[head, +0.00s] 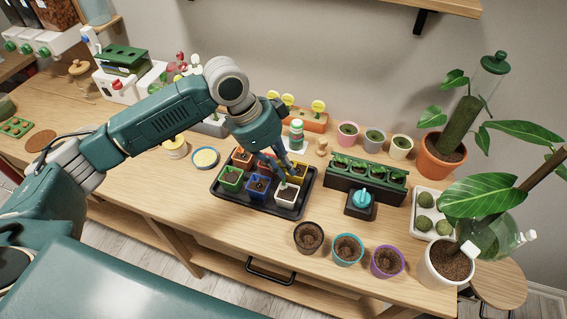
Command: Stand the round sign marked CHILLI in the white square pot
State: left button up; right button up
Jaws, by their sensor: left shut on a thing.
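The white square pot (288,194) stands at the near right of the black tray (262,208), with dark soil in it. My left gripper (281,176) reaches down right over this pot, its fingers pointing at the soil. It is shut on a thin thing, which I take to be the round sign; the fingers hide most of it, and no lettering can be read. A small pale bit shows just under the fingertips, at the soil. I cannot tell whether it stands in the soil. My right gripper is not in view.
Other coloured square pots, such as the blue one (257,188) and the yellow one (298,169), crowd the tray. Yellow round signs (318,106) stand in an orange block behind. A green planter (366,178) and a black box with a teal knob (361,201) are to the right.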

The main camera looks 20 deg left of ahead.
pick_arm(q)
jog(key=shift+p, duration=0.35)
dwell(0.6)
dwell(0.3)
jog(key=shift+f, duration=1.95)
dwell(0.5)
jog(key=o, duration=1.2)
notch_tip(320, 180, up, 7)
jog(key=p, duration=0.8)
jog(key=shift+r, duration=0.1)
